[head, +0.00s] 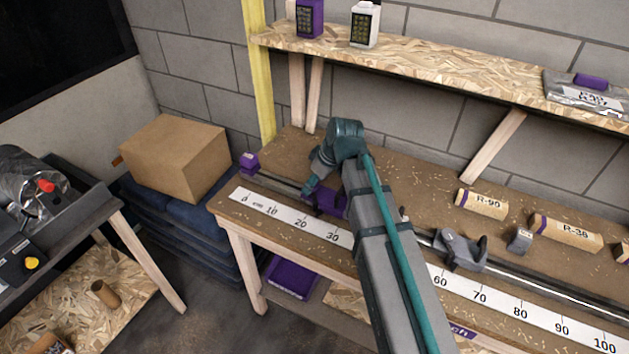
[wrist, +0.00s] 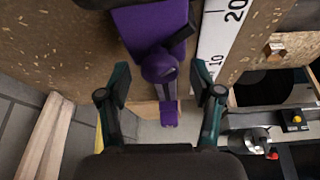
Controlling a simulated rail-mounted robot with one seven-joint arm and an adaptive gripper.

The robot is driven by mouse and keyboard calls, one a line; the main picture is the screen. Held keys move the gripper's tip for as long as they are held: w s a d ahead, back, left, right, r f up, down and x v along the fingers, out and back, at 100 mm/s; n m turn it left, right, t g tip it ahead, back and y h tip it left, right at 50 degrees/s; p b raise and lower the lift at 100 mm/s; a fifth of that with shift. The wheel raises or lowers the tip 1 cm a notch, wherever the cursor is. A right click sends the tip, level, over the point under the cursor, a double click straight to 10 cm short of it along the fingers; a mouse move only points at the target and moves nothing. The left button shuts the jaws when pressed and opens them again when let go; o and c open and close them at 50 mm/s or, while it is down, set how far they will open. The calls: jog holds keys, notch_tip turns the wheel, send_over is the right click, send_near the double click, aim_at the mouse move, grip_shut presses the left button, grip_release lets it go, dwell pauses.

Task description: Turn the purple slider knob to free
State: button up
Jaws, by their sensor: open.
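The purple slider (head: 328,203) sits on the metal rail between about 20 and 40 on the white scale, partly hidden by my arm in the head view. In the wrist view, the slider (wrist: 148,25) shows a rounded purple knob (wrist: 160,66) and a short black piece beside it. My gripper (wrist: 160,84) is open, one teal finger on each side of the line of the knob, with nothing between the pads. In the head view my gripper (head: 312,187) is over the left part of the rail by the slider. No "free" marking is readable.
A purple end block (head: 250,162) caps the rail's left end. A grey clamp-like part (head: 460,248) sits farther right on the rail. A wooden shelf (head: 440,62) runs above the bench. A cardboard box (head: 172,158) stands left.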

jog(key=shift+c, duration=0.2)
jog(key=c, duration=1.1)
jog(key=m+t+h, duration=0.1)
jog(key=m, duration=0.2)
jog(key=shift+s+a+m, duration=0.1)
jog(key=shift+s+m, duration=0.05)
jog(key=shift+m, duration=0.25)
jog(key=shift+a+m+t+h, duration=0.1)
jog(key=shift+m+t+h, duration=0.5)
jog(key=shift+m, duration=1.4)
jog(key=o, duration=1.1)
